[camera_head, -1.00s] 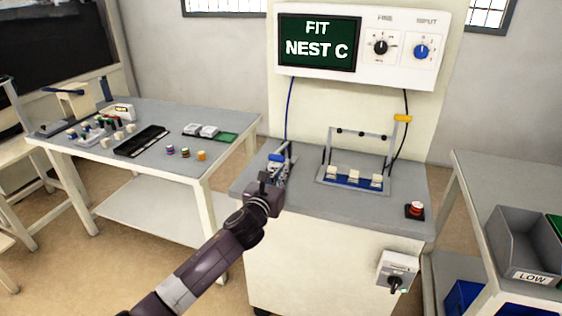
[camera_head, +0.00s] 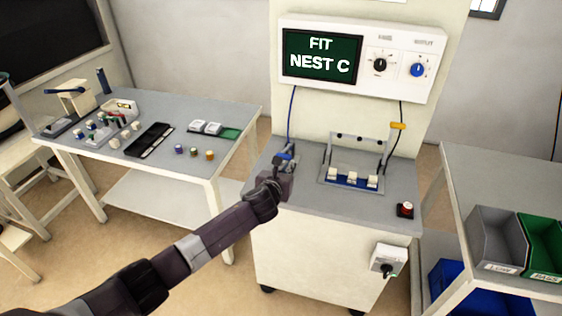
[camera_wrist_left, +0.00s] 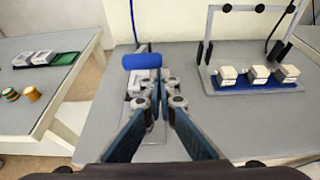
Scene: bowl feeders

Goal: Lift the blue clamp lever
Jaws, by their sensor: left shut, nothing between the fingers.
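The blue clamp lever handle (camera_head: 285,156) is at the left end of the machine's grey top. In the left wrist view it is a blue cylinder (camera_wrist_left: 142,61) lying crosswise just beyond my fingertips. My left gripper (camera_head: 281,171) is in front of the clamp and partly hides its base. In the left wrist view the fingers of my left gripper (camera_wrist_left: 158,88) are shut and empty, close to the handle on its near side. I cannot tell if they touch it. My right gripper is not in view.
A red button (camera_head: 405,210) is at the right front. A side table (camera_head: 100,171) with small parts is left; bins (camera_head: 497,237) are right.

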